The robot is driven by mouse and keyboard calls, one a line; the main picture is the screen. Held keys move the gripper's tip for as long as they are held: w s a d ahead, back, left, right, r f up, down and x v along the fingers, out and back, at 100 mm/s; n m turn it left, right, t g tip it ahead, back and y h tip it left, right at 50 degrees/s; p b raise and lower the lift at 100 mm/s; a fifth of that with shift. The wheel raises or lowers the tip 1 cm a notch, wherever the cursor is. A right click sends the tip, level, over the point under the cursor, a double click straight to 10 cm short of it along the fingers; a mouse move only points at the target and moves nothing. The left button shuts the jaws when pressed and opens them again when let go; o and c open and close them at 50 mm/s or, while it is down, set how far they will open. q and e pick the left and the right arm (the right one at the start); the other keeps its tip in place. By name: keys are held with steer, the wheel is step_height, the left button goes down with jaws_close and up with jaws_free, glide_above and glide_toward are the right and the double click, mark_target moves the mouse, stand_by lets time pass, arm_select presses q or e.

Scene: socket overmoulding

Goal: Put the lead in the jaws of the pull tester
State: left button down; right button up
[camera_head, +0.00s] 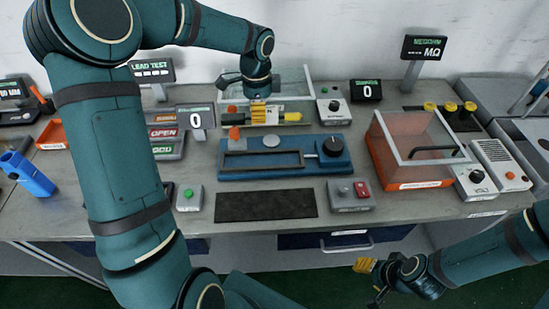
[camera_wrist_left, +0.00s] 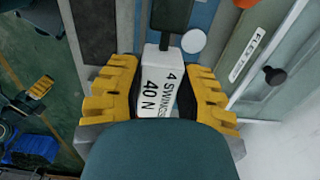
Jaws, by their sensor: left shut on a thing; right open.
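My left gripper (camera_head: 258,112) is shut on the lead (camera_head: 291,117) and appears to hold it above the bench. My right gripper (camera_head: 365,267) is open, before the bench.
A clear-walled case (camera_head: 310,90) stands behind. A dark mat (camera_head: 265,205) and a small red-button box (camera_head: 350,195) lie in front. A blue holder (camera_head: 30,175) is at the left.

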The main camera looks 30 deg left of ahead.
arm_select(q)
steer(key=b, duration=0.3)
glide_above(261, 161)
step_height(261, 161, down, 14)
step_height(261, 161, down, 4)
steer(key=shift+r, duration=0.1)
steer(key=shift+b, duration=0.3)
steer(key=c, duration=0.7)
jaws_free()
